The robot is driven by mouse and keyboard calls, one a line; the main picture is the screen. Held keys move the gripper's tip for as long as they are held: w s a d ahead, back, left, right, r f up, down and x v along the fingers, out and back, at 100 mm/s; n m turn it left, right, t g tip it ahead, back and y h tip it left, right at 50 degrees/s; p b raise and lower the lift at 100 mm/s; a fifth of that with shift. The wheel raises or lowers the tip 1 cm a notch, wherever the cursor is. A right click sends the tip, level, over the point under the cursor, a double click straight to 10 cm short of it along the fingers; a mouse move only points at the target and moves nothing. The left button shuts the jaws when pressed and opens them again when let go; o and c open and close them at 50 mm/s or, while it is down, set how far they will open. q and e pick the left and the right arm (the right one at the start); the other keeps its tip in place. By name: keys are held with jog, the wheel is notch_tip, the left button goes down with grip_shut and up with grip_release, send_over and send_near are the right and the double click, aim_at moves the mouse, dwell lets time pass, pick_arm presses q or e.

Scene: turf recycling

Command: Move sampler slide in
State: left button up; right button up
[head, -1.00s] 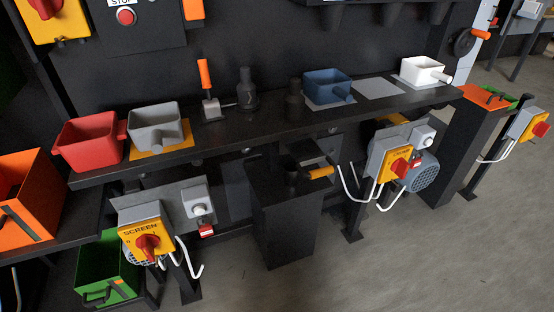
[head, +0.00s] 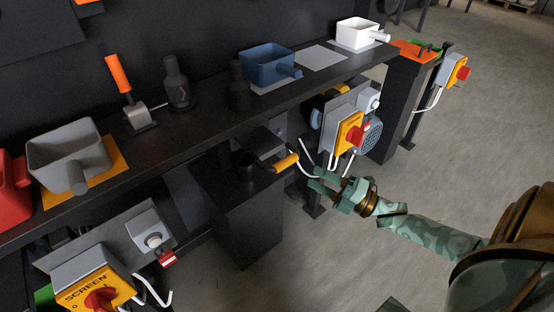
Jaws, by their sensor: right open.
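The sampler slide shows by its orange handle (head: 286,161), which sticks out to the right at the top of a black pedestal (head: 240,215). How far the slide is out is hard to tell. My right gripper (head: 318,180) is green, open and empty. In the picture it is just right of and below the handle, apart from it. My left gripper is out of view.
A shelf (head: 205,130) above holds a grey scoop (head: 70,160), a blue scoop (head: 268,65), a white scoop (head: 360,34) and an orange-handled lever (head: 118,74). A yellow switch box with a red knob (head: 349,133) and white cables are close behind my right gripper. Floor at right is clear.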

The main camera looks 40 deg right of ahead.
aim_at(283, 161)
jog(key=b+x, duration=0.2)
jog(key=x, duration=0.9)
jog(key=shift+d, duration=0.1)
jog(key=shift+w+r, duration=0.1)
jog(key=shift+w, duration=0.25)
jog(key=shift+c, duration=0.3)
